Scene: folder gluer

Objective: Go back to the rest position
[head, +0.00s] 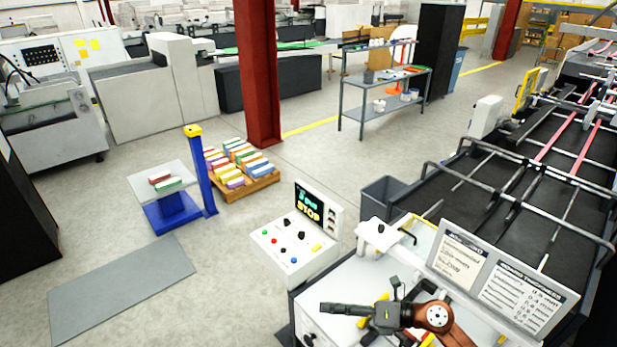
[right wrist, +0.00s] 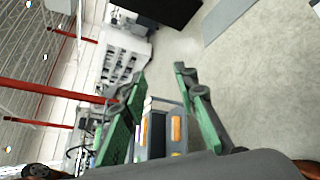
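My right gripper (head: 335,308) is in the lower middle of the head view, at the end of a brown arm link, above the white worktop. Its dark fingers point left and look edge-on there. In the right wrist view the two green-padded fingers of the gripper (right wrist: 160,80) stand apart with nothing between them. My left gripper does not show in either view.
A control box (head: 297,243) with a lit screen stands just beyond the worktop (head: 335,285). Sign boards (head: 497,280) and the conveyor (head: 480,200) are at the right. A blue scale stand (head: 203,170) and a loaded pallet (head: 253,188) are farther left.

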